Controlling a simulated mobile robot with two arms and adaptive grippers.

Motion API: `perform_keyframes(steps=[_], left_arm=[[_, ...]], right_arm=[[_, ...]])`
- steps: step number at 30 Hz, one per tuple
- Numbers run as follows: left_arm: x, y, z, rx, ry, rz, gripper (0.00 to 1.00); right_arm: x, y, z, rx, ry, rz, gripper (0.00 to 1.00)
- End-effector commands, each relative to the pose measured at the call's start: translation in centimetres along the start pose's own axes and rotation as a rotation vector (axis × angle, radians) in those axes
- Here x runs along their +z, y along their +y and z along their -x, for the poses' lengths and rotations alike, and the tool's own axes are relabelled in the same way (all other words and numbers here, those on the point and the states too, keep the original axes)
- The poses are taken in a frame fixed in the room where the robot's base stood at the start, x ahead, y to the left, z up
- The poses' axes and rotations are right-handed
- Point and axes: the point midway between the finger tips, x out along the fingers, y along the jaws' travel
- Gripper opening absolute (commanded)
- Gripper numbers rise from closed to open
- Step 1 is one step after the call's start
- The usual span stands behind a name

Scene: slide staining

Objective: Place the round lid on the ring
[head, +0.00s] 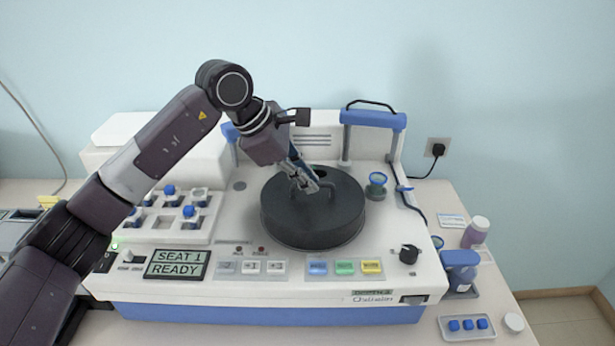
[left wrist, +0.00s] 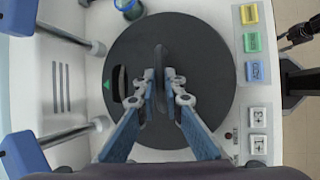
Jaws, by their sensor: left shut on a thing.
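The round lid (head: 330,222) is a thick dark grey disc on top of the white machine, and it fills the middle of the left wrist view (left wrist: 205,60). Its raised handle (left wrist: 161,58) stands at the centre. My left gripper (head: 308,187) is above the lid, its two fingers shut on the handle; the fingers also show in the left wrist view (left wrist: 162,82). The ring cannot be seen; the lid hides whatever lies under it. I cannot tell whether the lid touches the surface below.
The machine's display (head: 177,264) reads "SEAT 1 READY". A rack with blue-capped pieces (head: 160,225) stands left of the lid. A blue-topped post (head: 373,120) rises behind it. A small blue-rimmed cup (head: 377,185) and a black knob (head: 409,254) are to its right.

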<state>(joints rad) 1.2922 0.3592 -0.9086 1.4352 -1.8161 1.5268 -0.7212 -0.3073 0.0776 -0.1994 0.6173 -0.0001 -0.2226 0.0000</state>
Motion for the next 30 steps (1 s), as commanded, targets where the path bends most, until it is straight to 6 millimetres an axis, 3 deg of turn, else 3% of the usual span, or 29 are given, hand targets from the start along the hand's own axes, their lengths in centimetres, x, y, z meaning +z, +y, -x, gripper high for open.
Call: perform_keyframes(steps=[2, 3, 7, 17, 23, 30], left_arm=[[-0.1, 0.0, -0.1, 0.001, -0.001, 0.0, 0.0], [0.0, 0.0, -0.1, 0.0, 0.0, 0.0, 0.13], [0.0, 0.0, -0.1, 0.0, 0.0, 0.001, 0.26], [0.0, 0.1, 0.2, 0.001, 0.0, 0.001, 0.26], [-0.2, 0.1, 3.0, 0.005, 0.0, 0.0, 0.26], [-0.1, 0.1, 8.2, 0.005, 0.0, 0.0, 0.26]], right_arm=[[-0.3, -0.1, -0.2, -0.001, 0.004, -0.001, 0.4], [-0.4, -0.1, -0.1, -0.001, 0.006, -0.001, 0.4], [-0.8, 0.0, -0.1, 0.0, 0.012, -0.001, 0.4], [-1.0, 0.1, -0.1, 0.001, 0.016, -0.001, 0.4], [-0.8, 0.3, -1.5, 0.004, 0.015, 0.001, 0.4], [-0.7, 0.5, -3.0, 0.006, 0.013, 0.002, 0.4]])
